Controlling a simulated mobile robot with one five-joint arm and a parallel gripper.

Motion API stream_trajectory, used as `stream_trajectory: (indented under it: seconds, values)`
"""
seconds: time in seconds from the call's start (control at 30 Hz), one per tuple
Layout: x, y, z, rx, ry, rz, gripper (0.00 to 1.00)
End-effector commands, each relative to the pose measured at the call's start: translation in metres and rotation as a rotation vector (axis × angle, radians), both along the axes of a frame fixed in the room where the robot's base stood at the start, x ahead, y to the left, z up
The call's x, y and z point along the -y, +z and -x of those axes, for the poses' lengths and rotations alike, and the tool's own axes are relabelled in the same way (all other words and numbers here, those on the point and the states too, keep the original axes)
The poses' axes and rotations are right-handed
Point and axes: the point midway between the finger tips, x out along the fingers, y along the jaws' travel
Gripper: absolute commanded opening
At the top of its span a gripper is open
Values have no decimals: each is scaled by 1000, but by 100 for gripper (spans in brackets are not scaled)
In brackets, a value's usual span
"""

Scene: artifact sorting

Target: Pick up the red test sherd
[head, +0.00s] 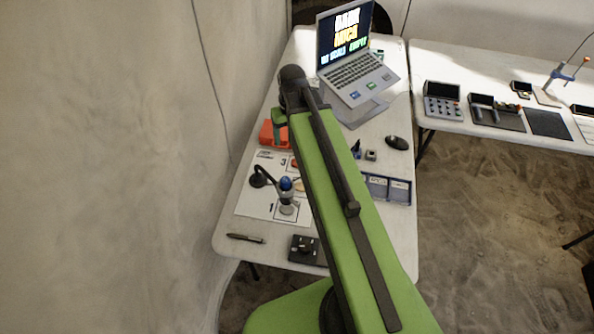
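I cannot make out the red test sherd for certain. An orange-red block-like thing (268,134) lies at the left edge of the near table, partly hidden behind my arm. A white sheet (246,207) with printed numbers 1 and 3 lies in front of it, with a small orange piece (297,185) beside my arm. My green arm reaches across the table and bends down at its far joint.
A laptop (352,70) on a stand is at the back. A blue-handled tool (286,195) stands on the sheet. A blue tray (400,191), mouse (397,142), pen (245,238) and dark device (304,250) lie around. A second table (490,60) with equipment stands to the right.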

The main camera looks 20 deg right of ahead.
Motion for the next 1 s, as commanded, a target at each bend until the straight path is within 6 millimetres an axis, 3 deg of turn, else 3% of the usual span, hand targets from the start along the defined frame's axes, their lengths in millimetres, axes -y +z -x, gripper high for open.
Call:
stream_trajectory:
  seconds: [0.03,0.17,0.37,0.83,1.0]
  values:
    - [21,-23,-10,14,-7,1,69]
    - [42,-25,-16,33,-3,6,69]
    - [42,-34,-16,33,-2,6,69]
    - [42,-132,-27,33,-4,6,69]
    - [42,-146,-29,33,-4,6,69]
